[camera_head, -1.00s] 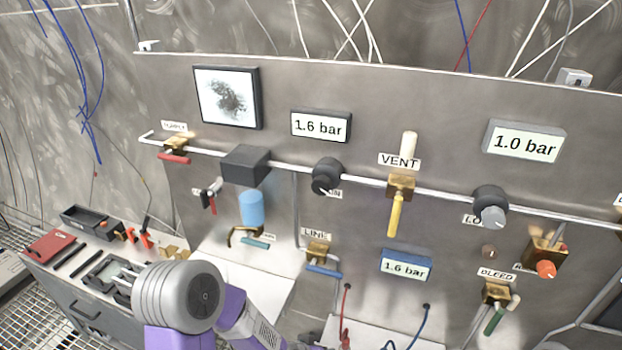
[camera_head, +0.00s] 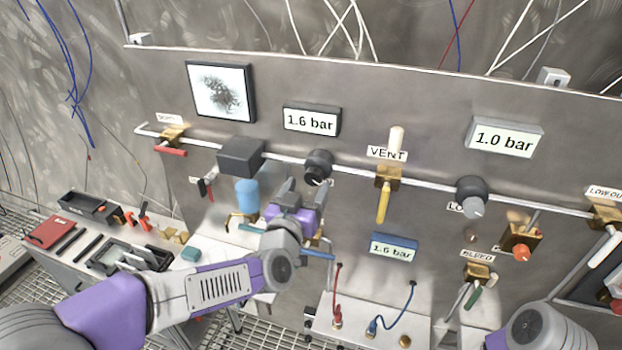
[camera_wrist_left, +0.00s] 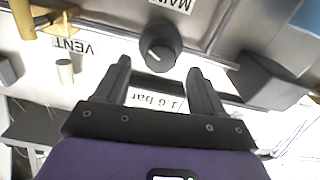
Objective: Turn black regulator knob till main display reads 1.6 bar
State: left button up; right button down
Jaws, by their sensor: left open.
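The black regulator knob (camera_head: 318,166) sits on the pipe below the main display (camera_head: 311,120), which reads 1.6 bar. My left gripper (camera_head: 296,188) is just below and left of the knob in the head view. In the left wrist view the knob (camera_wrist_left: 158,45) lies just beyond the open fingertips (camera_wrist_left: 163,72), roughly between them, with its pale pointer line showing. The gripper appears empty. The main display (camera_wrist_left: 160,103) shows upside down between the fingers. My right gripper is not seen; an arm link shows at the lower right.
A yellow-handled vent valve (camera_head: 383,200) stands right of the knob. A black box (camera_head: 241,156) and blue cylinder (camera_head: 247,195) are to the left. Another display (camera_head: 504,138) reads 1.0 bar above a second knob (camera_head: 471,195). A blue-framed display (camera_head: 394,248) reads 1.6 bar.

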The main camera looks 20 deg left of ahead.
aim_at(312, 179)
pick_arm(q)
jog(key=shift+w, duration=1.75)
jog(key=c, duration=1.1)
jog(key=shift+o, duration=0.2)
jog(key=shift+m, duration=0.4)
jog(key=o, duration=1.1)
jog(key=shift+c, duration=0.2)
jog(key=s, duration=0.7)
jog(key=shift+s+b, duration=0.35)
